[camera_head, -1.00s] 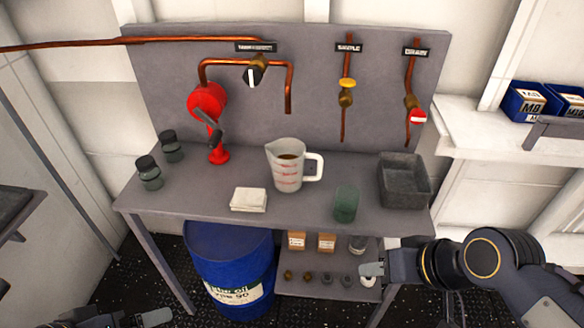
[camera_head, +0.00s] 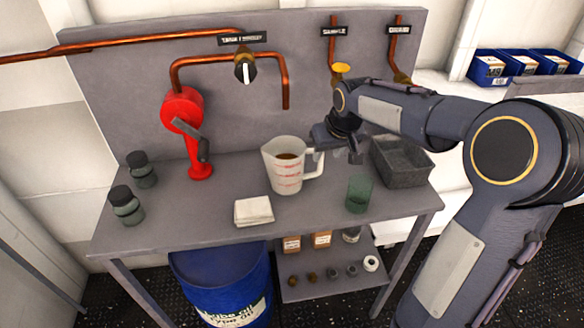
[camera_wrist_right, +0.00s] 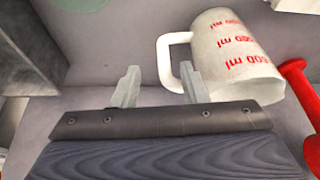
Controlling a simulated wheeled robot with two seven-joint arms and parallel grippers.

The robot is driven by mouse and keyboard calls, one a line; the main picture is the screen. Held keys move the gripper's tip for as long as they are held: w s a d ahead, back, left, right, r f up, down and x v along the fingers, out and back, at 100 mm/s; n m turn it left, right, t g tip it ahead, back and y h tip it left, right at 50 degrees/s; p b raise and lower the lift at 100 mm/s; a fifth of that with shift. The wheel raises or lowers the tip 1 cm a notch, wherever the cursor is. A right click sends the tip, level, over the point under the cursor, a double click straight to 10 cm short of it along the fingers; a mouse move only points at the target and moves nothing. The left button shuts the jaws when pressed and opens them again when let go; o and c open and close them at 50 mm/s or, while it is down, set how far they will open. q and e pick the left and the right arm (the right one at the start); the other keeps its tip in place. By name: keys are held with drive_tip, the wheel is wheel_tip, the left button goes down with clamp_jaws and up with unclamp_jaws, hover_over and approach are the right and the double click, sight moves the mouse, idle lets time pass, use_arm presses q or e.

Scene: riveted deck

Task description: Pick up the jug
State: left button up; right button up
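The jug (camera_head: 284,172), a whitish measuring jug with red markings and brown liquid inside, stands upright on the grey bench (camera_head: 215,217). Its handle points right in the head view. My right gripper (camera_head: 333,152) is just beside the handle, above the bench. In the right wrist view the two fingers (camera_wrist_right: 160,87) are apart with nothing clamped between them. The jug (camera_wrist_right: 236,65) fills the upper right there, and one finger overlaps the handle (camera_wrist_right: 166,62). I cannot tell whether they touch. My left gripper is out of view.
A green cup (camera_head: 359,194) and a grey bin (camera_head: 401,166) stand right of the jug. A white folded cloth (camera_head: 253,211) lies in front left. A red hand pump (camera_head: 184,112), two dark-lidded jars (camera_head: 126,207) and copper pipes are further left and behind.

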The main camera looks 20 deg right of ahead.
sight(322, 159)
drive_tip(key=x, duration=0.5)
drive_tip(key=shift+a, duration=0.25)
clamp_jaws()
drive_tip(key=shift+r, duration=0.1)
